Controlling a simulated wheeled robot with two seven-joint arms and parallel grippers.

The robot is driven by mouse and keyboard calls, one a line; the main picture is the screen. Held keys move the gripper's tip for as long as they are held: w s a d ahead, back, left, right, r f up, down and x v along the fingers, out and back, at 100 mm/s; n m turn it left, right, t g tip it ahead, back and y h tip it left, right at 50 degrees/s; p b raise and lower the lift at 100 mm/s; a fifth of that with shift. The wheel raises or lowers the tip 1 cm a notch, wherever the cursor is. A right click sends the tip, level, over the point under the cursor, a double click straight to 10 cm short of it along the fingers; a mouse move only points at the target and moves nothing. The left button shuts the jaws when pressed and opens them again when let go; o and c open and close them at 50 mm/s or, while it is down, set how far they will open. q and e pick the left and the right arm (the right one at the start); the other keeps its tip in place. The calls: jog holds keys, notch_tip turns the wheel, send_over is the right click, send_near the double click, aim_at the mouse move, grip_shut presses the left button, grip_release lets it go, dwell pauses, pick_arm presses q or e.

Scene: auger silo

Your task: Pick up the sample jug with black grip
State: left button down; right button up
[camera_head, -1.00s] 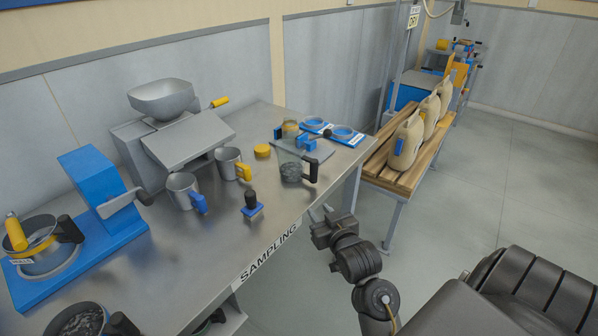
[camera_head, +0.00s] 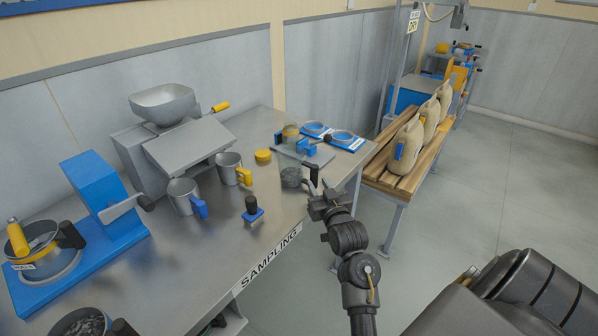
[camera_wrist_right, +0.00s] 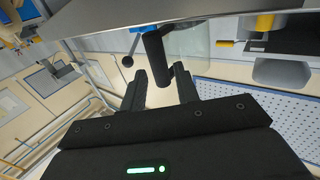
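The sample jug with black grip (camera_head: 291,177) is a clear jug with grey contents, upright near the front right edge of the sampling table; its black grip faces right. It also shows in the right wrist view, with its black grip (camera_wrist_right: 155,50) ahead of the fingers. My right gripper (camera_head: 319,193) is at the table edge, close to the grip. In the right wrist view my right gripper (camera_wrist_right: 162,86) is open, its two fingers apart, with the grip's end near the gap between them. I cannot tell whether they touch. My left gripper is not in view.
On the table (camera_head: 222,242) stand a grey mug with blue handle (camera_head: 183,196), one with yellow handle (camera_head: 228,168) and a black-knobbed blue stamp (camera_head: 252,211). Blue-based dishes (camera_head: 343,137) lie behind the jug. A bench (camera_head: 388,182) with tan containers (camera_head: 406,149) stands right.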

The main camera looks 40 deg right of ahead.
aim_at(316, 178)
jog(key=shift+w+d+r, duration=0.15)
jog(key=shift+w+r, duration=0.05)
jog(key=shift+w, duration=0.1)
jog(key=p+x, duration=0.1)
jog(key=x, duration=0.3)
jog(key=shift+w+d+f, duration=0.1)
jog(key=shift+w+d, duration=0.05)
jog(key=shift+w, duration=0.05)
grip_shut()
